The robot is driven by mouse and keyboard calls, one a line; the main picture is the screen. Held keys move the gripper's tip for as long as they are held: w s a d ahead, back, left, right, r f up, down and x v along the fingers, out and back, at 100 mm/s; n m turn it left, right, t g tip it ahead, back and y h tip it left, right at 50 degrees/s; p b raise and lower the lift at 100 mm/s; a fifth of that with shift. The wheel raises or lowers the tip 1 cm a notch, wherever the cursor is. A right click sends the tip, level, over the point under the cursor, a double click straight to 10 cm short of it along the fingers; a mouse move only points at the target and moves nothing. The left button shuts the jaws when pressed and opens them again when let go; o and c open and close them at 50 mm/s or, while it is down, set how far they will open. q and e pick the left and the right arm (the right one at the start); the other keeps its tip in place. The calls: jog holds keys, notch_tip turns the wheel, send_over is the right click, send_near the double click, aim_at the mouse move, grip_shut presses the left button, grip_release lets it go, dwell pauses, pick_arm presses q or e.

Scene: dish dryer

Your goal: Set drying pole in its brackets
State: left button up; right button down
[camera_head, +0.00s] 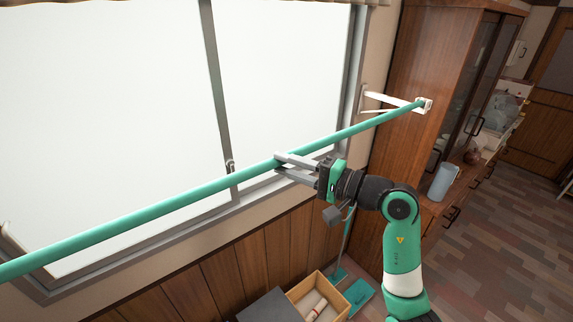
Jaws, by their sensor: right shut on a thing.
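The drying pole (150,219) is a long green rod. It runs from the lower left edge of the view up to the right, in front of the window. Its far right end meets the white bracket (394,100) on the wall beside the window; I cannot tell how firmly it sits there. My left gripper is not in view.
A tall wooden cabinet (424,59) stands right of the bracket. The window (110,110) lies behind the pole. A wooden box (320,295) with rolled items sits on the floor below, near a green dustpan (358,292). A grey-blue jug (442,181) stands on the cabinet ledge.

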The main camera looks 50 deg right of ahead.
jog(key=shift+f, duration=0.3)
jog(key=c, duration=0.6)
grip_release()
jog(key=shift+o, duration=0.2)
jog(key=shift+f, duration=0.1)
jog(key=b+v, duration=0.2)
jog(key=v, duration=0.9)
jog(key=shift+s, duration=0.3)
jog(key=shift+d, duration=0.15)
